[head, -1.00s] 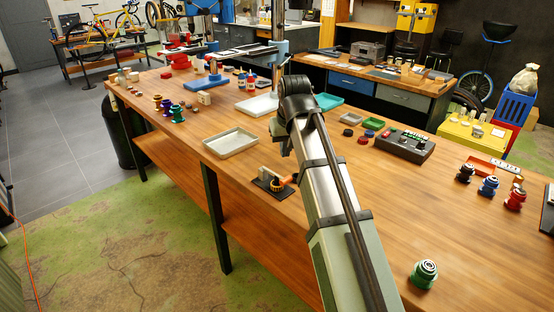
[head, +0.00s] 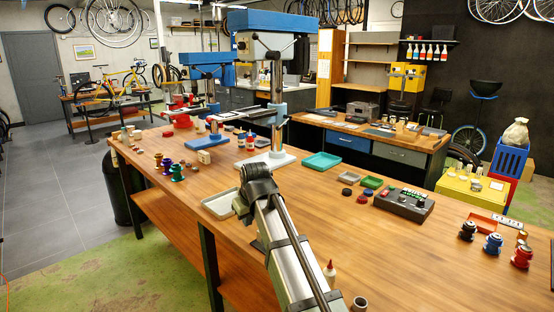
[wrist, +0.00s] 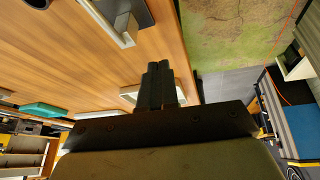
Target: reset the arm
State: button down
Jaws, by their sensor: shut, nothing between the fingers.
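My gripper (wrist: 160,85) shows in the wrist view as two dark fingers held together, with nothing between them. It is over the workbench near its edge. A pale tray (wrist: 128,92) lies behind the fingertips in the wrist view; I cannot tell how far below. In the head view a shallow grey-white tray (head: 217,205) is partly covered by my arm.
A black control box (head: 403,204), teal tray (head: 321,161), drill press (head: 277,90) and colored spools (head: 177,173) stand around.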

jog(key=w+a+f+n+t+y, duration=0.15)
jog(key=a+f+n, duration=0.35)
jog(key=a+f, duration=0.95)
jog(key=s+d+f+g, duration=0.1)
jog(key=s+f, duration=0.1)
jog(key=f, duration=0.5)
jog(key=s+d+f+g, duration=0.1)
jog(key=s+d+f, duration=0.1)
jog(key=f, duration=0.6)
jog(key=s+d+f+m+g+h, duration=0.2)
jog(key=s+d+f+m, duration=0.1)
jog(key=s+d+f, duration=0.7)
jog(key=s+d+f+m+g+h, duration=0.1)
jog(key=s+d+f+m+g, duration=0.15)
jog(key=s+d+f, duration=0.75)
jog(key=s+d+f+m+g, duration=0.2)
jog(key=s+d, duration=0.4)
jog(key=s, duration=0.3)
jog(key=s+d+f+m+g, duration=0.2)
jog(key=s+d+f, duration=0.3)
jog(key=s, duration=0.4)
jog(key=s+d+f+m+g, duration=0.2)
jog(key=s+d+f, duration=0.2)
jog(key=s, duration=0.5)
jog(key=d, duration=0.2)
jog(key=shift+s+d, duration=0.25)
jog(key=shift+d, duration=0.05)
jog(key=shift+m+h, duration=0.25)
